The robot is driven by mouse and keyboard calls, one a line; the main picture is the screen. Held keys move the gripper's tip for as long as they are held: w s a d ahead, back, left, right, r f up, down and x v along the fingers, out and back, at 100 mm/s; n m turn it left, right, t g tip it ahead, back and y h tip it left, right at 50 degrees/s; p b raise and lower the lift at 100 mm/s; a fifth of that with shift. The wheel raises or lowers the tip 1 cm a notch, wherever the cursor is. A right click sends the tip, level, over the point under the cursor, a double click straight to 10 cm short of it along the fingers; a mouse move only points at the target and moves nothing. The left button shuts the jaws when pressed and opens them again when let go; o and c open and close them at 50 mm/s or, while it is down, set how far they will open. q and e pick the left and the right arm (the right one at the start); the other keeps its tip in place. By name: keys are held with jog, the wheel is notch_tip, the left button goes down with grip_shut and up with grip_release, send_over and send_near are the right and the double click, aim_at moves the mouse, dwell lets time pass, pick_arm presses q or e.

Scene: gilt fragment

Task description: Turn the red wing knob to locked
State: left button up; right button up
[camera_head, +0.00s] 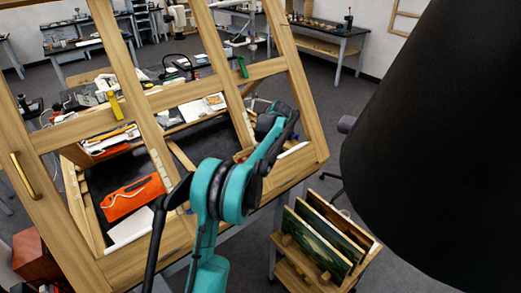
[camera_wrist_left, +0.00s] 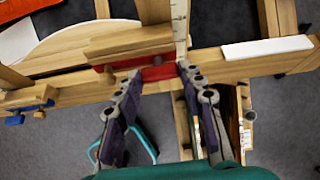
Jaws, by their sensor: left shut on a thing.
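The red wing knob (camera_wrist_left: 158,72) shows in the left wrist view as a red piece on a wooden rail, under a wooden block. My left gripper (camera_wrist_left: 158,74) has its two fingers on either side of it and is shut on it. The fingers and the block hide part of the knob, so its exact angle cannot be told. In the head view my teal left arm reaches over the wooden frame (camera_head: 290,172); the fingers and the red knob are hidden there. My right gripper is in neither view.
A yellow latch (camera_head: 115,105) and a green latch (camera_head: 242,67) sit on the frame's bars. An orange case (camera_head: 133,196) lies behind the frame. A rack of painted panels (camera_head: 322,240) stands at the lower right. A blue knob (camera_wrist_left: 14,119) is further left on the rail.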

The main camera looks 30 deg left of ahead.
pick_arm(q)
jog(key=shift+m, duration=0.3)
dwell(0.4)
jog(key=o, duration=1.2)
jog(key=shift+a, duration=0.1)
jog(key=shift+c, duration=0.2)
jog(key=v, duration=1.2)
jog(key=shift+w, duration=0.2)
